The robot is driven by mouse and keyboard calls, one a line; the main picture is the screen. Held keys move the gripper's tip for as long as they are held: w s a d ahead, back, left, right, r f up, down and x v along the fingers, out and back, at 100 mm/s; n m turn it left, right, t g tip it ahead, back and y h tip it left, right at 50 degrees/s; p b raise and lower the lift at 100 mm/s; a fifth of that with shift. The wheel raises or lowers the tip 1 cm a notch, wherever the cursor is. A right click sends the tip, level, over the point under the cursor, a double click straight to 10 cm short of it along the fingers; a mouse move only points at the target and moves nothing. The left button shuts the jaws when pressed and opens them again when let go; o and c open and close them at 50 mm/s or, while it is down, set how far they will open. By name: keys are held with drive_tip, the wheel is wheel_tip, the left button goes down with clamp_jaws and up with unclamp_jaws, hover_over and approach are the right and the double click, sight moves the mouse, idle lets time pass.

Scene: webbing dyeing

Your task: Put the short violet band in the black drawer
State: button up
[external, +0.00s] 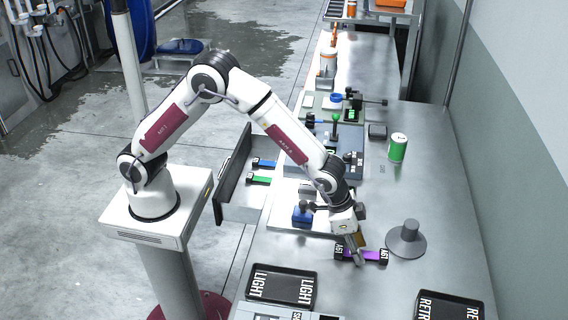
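The short violet band (373,256) lies on the metal table, with a black labelled block at each end. My gripper (358,260) points down at the band, its fingers over the band's left half. From this view I cannot tell whether the fingers are closed on the band or just around it.
A grey weight with a round base (406,243) stands just right of the violet band. Black LIGHT (281,286) and RETR-labelled (448,305) trays lie at the front. A green can (397,148) and a blue-topped device (302,214) stand farther back. The right table surface is mostly clear.

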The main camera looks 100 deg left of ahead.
drive_tip(key=v, duration=1.2)
drive_tip(key=shift+s, duration=0.1)
idle(0.6)
drive_tip(key=s+a+r, duration=0.2)
drive_tip(key=s+r, duration=0.4)
drive_tip(key=s, duration=0.3)
drive_tip(key=s+a+r, duration=0.3)
drive_tip(key=s+r, duration=0.2)
drive_tip(key=s, duration=0.3)
drive_tip(key=s+a+t, duration=0.1)
drive_tip(key=s+a, duration=0.1)
drive_tip(key=s, duration=1.7)
drive_tip(key=shift+f, duration=0.25)
drive_tip(key=shift+o, duration=0.4)
